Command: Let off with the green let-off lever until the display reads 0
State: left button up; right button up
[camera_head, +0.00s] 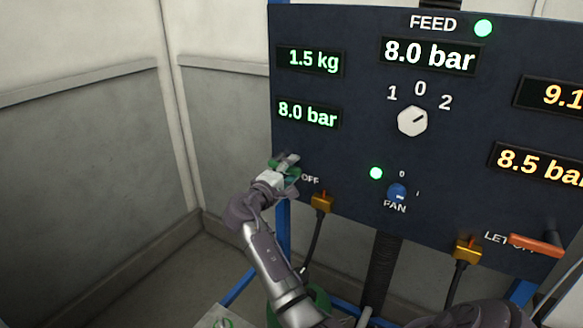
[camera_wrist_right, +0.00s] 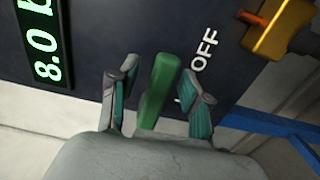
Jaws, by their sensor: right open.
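The green let-off lever (camera_wrist_right: 159,88) stands out from the dark panel (camera_head: 345,165) at its lower left, next to the lettering "OFF". In the right wrist view it lies between the two fingers of my right gripper (camera_wrist_right: 161,84), with a gap on each side. In the head view my right gripper (camera_head: 284,168) is at the panel's left edge and mostly hides the lever. The fingers are open around the lever. The green display (camera_head: 308,113) above the lever reads 8.0 bar.
A green display (camera_head: 311,60) reads 1.5 kg, and the FEED display (camera_head: 430,56) reads 8.0 bar. A white selector knob (camera_head: 412,121), a blue FAN knob (camera_head: 397,192) and an orange lever (camera_head: 537,245) are further right. Cables hang below brass fittings.

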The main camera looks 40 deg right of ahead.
pick_arm(q)
jog(key=shift+a, duration=0.2)
jog(key=shift+a, duration=0.15)
pick_arm(e)
grip_shut()
pick_arm(q)
jog(key=shift+r, duration=0.15)
pick_arm(e)
jog(key=shift+r, duration=0.1)
